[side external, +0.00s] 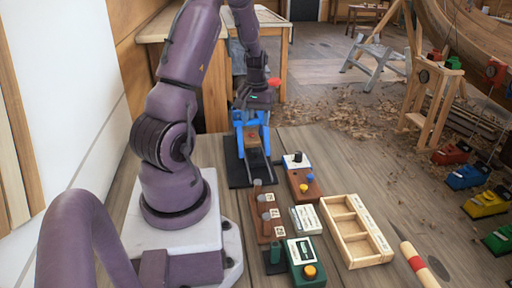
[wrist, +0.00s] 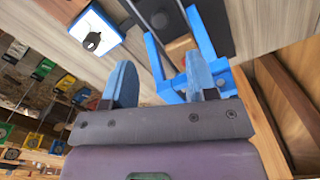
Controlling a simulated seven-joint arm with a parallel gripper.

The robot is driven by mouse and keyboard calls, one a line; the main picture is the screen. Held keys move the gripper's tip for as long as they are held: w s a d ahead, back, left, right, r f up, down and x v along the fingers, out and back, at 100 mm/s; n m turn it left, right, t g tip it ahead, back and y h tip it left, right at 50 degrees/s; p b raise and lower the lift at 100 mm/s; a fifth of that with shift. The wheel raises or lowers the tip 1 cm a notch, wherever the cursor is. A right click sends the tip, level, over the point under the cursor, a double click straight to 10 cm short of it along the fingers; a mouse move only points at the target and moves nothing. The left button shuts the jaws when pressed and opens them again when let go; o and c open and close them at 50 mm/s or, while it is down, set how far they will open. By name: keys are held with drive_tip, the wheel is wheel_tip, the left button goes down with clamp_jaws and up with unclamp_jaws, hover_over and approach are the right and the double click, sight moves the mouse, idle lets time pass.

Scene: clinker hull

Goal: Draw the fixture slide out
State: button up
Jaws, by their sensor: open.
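The fixture (side external: 238,166) stands on a dark base beyond my arm's white mount, with a blue frame and two rails. A brown block, which may be on the slide, shows at its middle (side external: 252,139). In the wrist view the blue frame (wrist: 185,88) and part of the brown block (wrist: 181,46) are near my fingers. My gripper (side external: 256,103) is over the fixture, pointing down. Its two blue fingers (wrist: 161,72) are apart with nothing clearly between them. The right finger overlaps the blue frame in the picture; I cannot tell whether they touch.
A wooden compartment tray (side external: 383,254), a green button box (side external: 293,270) and a brown peg rack (side external: 259,206) stand nearer. A red-and-cream rod (side external: 417,262) lies at the right. Bare bench lies right of the switch box.

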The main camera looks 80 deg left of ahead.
sight(256, 149)
wheel_tip(256, 149, down, 10)
drive_tip(key=shift+f, duration=0.1)
idle(0.4)
